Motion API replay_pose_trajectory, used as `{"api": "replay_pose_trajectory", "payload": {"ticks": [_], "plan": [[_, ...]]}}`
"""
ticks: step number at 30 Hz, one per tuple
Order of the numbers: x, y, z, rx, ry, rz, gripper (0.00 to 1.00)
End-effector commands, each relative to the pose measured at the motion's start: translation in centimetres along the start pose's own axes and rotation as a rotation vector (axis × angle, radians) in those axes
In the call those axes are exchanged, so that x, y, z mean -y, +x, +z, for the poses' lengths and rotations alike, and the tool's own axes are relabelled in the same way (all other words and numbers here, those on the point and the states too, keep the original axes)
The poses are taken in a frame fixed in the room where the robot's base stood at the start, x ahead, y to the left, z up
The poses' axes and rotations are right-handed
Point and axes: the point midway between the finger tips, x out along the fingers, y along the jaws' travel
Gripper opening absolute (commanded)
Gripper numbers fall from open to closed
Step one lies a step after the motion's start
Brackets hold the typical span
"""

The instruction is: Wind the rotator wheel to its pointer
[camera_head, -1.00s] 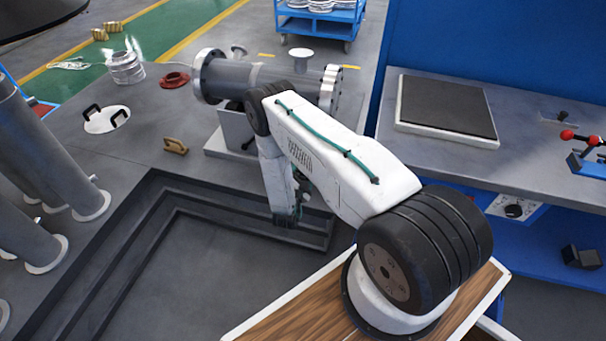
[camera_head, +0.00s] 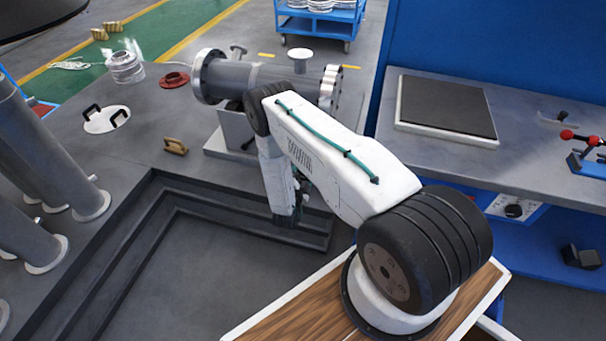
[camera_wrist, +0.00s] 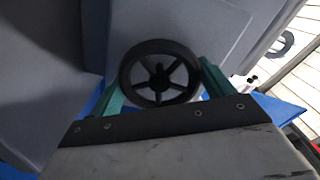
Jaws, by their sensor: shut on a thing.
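The rotator wheel (camera_wrist: 158,75) is a dark spoked handwheel in the middle of the wrist view. My gripper (camera_wrist: 160,82) has its two green fingers on either side of the wheel's rim and is shut on it. The pointer cannot be made out in either view. In the head view the wheel is hidden behind my arm, below the grey flanged shell (camera_head: 262,78), which lies on its grey stand (camera_head: 236,130).
A stepped pit (camera_head: 230,260) lies in front of the stand. A blue bench (camera_head: 530,140) with a dark plate (camera_head: 446,106) is at the right. Grey pipes (camera_head: 40,150) stand at the left.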

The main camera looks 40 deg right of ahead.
Motion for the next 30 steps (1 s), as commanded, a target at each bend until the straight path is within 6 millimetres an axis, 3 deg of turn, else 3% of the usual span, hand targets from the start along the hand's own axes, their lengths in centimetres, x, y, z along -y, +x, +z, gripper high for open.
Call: {"api": "replay_pose_trajectory", "payload": {"ticks": [29,30], "plan": [[-0.16,-0.11,-0.03,0.001,0.006,0.003,0.58],[-0.16,-0.11,-0.03,0.001,0.006,0.003,0.89]]}}
